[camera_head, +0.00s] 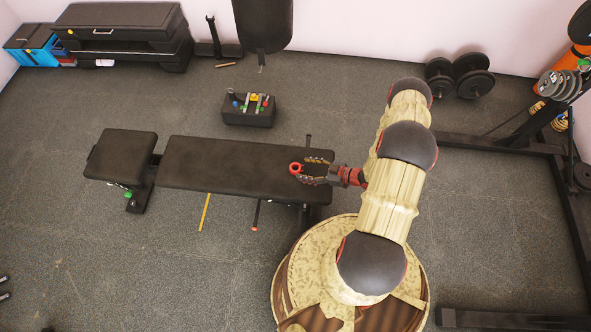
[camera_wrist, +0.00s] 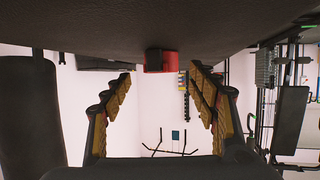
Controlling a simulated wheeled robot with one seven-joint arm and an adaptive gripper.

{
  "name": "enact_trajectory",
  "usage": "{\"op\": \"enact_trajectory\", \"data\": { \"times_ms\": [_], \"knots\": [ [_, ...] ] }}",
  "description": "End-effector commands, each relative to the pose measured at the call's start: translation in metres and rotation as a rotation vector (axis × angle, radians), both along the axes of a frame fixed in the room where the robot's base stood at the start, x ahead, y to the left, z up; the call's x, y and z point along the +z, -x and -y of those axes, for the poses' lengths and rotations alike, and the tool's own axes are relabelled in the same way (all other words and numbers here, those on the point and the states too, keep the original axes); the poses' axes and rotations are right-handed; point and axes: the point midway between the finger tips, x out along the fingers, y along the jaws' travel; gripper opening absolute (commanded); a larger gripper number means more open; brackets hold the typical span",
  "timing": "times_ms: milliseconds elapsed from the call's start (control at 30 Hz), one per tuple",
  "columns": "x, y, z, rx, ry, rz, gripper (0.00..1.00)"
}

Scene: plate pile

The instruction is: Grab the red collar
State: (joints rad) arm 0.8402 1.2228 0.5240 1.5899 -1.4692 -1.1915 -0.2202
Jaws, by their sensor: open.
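The red collar (camera_head: 296,168) is a small ring on the black bench (camera_head: 225,165), near the bench's right end. In the wrist view the red collar (camera_wrist: 170,62) shows against the dark bench surface (camera_wrist: 90,25) at the top, with a black block on its left side. My gripper (camera_head: 305,169) comes in from the right, low over the bench. Its fingers are spread, with the collar just beyond the fingertips. In the wrist view my gripper (camera_wrist: 160,74) is open and empty, and the collar lies centred ahead of the gap. I cannot tell whether a fingertip touches it.
A black tool box (camera_head: 248,115) with several tools stands on the floor behind the bench. A punching bag (camera_head: 263,22) hangs farther back. Dumbbells (camera_head: 460,75) and a dark rack frame (camera_head: 555,165) are at the right.

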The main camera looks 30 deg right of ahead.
Motion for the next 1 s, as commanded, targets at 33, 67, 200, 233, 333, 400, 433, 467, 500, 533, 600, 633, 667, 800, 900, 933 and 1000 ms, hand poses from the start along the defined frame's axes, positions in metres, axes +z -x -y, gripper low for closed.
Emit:
{"op": "enact_trajectory", "data": {
  "times_ms": [33, 67, 200, 233, 333, 400, 433, 467, 500, 533, 600, 633, 667, 800, 900, 933, 1000],
  "knots": [
    [-0.007, -0.005, -0.008, 0.004, 0.000, 0.000, 0.59],
    [-0.009, -0.007, -0.011, 0.005, 0.000, 0.000, 0.59],
    [-0.014, -0.019, -0.020, 0.003, 0.001, 0.000, 0.59],
    [-0.014, -0.021, -0.021, 0.003, 0.001, 0.000, 0.59],
    [-0.015, -0.023, -0.023, 0.001, 0.001, 0.000, 0.59],
    [-0.015, -0.023, -0.023, 0.000, 0.001, 0.000, 0.59],
    [-0.014, -0.024, -0.023, 0.000, 0.001, 0.000, 0.59],
    [-0.014, -0.023, -0.023, 0.000, 0.001, 0.000, 0.59],
    [-0.014, -0.023, -0.023, 0.000, 0.001, 0.000, 0.59],
    [-0.014, -0.023, -0.023, 0.000, 0.001, 0.000, 0.59],
    [-0.014, -0.023, -0.023, 0.000, 0.001, 0.000, 0.55],
    [-0.014, -0.023, -0.023, 0.000, 0.001, 0.000, 0.53],
    [-0.014, -0.023, -0.023, 0.000, 0.001, 0.000, 0.51],
    [-0.014, -0.023, -0.023, 0.000, 0.001, 0.000, 0.43],
    [-0.014, -0.023, -0.023, 0.000, 0.001, 0.000, 0.38],
    [-0.014, -0.023, -0.023, 0.000, 0.001, 0.000, 0.36],
    [-0.014, -0.023, -0.023, 0.000, 0.001, 0.000, 0.32]
  ]
}}
